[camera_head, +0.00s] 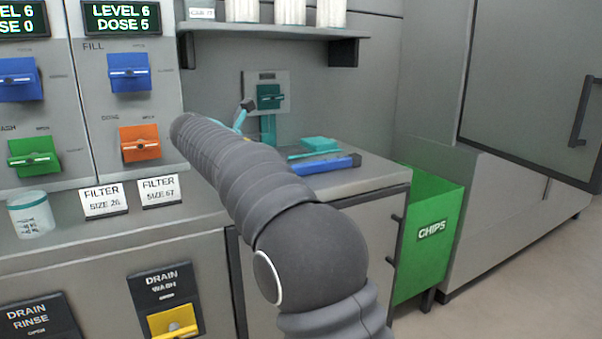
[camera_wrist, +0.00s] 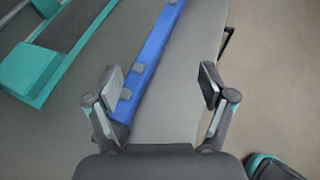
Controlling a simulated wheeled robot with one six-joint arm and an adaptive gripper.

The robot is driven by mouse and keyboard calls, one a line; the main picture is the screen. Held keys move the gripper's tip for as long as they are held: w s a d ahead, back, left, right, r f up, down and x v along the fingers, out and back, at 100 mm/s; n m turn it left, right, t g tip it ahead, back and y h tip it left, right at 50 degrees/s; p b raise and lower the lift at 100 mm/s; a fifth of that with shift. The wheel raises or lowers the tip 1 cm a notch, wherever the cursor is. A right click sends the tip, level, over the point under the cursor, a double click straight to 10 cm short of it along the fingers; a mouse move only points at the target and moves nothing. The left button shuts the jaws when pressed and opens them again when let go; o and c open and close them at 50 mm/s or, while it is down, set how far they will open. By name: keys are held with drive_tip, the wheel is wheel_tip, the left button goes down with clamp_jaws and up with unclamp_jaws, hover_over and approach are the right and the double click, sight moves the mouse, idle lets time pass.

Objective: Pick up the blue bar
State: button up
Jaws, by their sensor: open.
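The blue bar (camera_head: 325,164) lies on the grey counter near its front edge, right of my arm in the head view. In the wrist view the blue bar (camera_wrist: 150,55) runs from the top down toward my left finger, with small grey pads on its side. My gripper (camera_wrist: 164,84) is open and empty. Its left finger overlaps the bar's near end in the picture, and its right finger is over the counter's edge side. I cannot tell the height between fingers and bar. In the head view my arm hides most of my gripper.
A teal fixture (camera_head: 319,144) lies behind the bar; teal parts also show in the wrist view (camera_wrist: 32,72). A green CHIPS bin (camera_head: 430,240) stands right of the counter (camera_head: 365,180). A shelf (camera_head: 270,30) with white containers hangs above. Dispenser panels with levers are at left.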

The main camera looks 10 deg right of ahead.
drive_tip(key=shift+w+a, duration=0.15)
drive_tip(key=shift+w, duration=0.2)
drive_tip(key=shift+w+d+f, duration=0.2)
drive_tip(key=shift+w+d, duration=0.05)
approach(301, 164)
drive_tip(key=x, duration=0.4)
drive_tip(key=shift+w+d+r+b, duration=0.1)
drive_tip(key=shift+w+r+b, duration=0.05)
drive_tip(key=shift+w+b, duration=0.2)
drive_tip(key=shift+f+x, duration=0.2)
drive_tip(key=shift+x, duration=2.4)
drive_tip(key=shift+s, duration=0.1)
clamp_jaws()
